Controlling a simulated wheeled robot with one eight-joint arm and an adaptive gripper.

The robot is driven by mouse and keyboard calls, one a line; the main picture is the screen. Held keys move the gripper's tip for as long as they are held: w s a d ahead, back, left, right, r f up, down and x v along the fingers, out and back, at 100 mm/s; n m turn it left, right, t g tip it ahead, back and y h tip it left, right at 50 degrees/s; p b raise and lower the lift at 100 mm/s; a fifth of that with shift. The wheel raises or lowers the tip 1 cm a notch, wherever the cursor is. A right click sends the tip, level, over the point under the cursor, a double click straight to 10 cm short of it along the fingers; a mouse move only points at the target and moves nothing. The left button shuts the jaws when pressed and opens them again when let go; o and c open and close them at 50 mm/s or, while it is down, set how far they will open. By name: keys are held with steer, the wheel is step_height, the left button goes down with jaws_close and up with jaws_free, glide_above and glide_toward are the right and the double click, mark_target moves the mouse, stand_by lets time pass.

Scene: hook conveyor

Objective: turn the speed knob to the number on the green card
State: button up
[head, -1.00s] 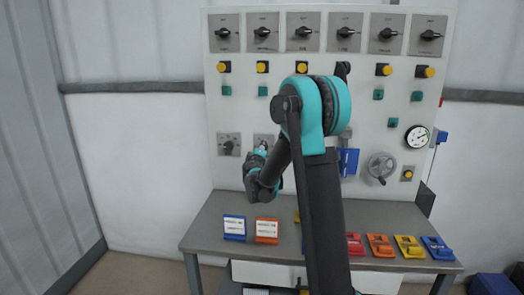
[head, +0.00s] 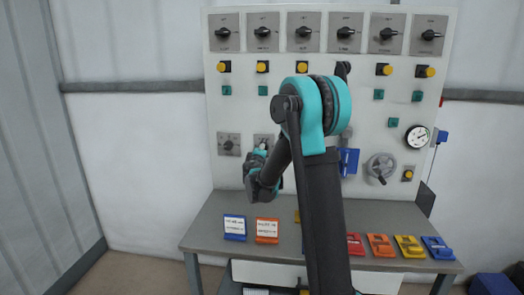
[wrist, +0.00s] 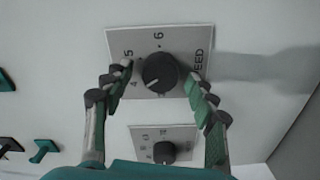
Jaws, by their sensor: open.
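The speed knob (wrist: 160,73) is a round black knob on a grey plate (wrist: 178,38) lettered with "EED" and the numbers 4, 5 and 6. Its pointer mark is too small to read surely. My gripper (wrist: 161,82) is open, with one finger on each side of the knob. I cannot tell whether either fingertip touches it. In the head view my gripper (head: 262,148) is at the panel, partly covering the right one of two small dial plates (head: 259,137). I cannot make out a green card in either view.
A second dial (wrist: 164,151) sits close beside the speed plate. The panel (head: 300,180) carries rotary switches, yellow and green buttons, a gauge (head: 417,137) and a handwheel (head: 381,168). On the bench (head: 205,222) stand a blue card holder (head: 235,237), an orange one (head: 267,238) and several coloured pieces.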

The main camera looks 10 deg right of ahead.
steer(key=shift+s, duration=0.1)
steer(key=v, duration=1.2)
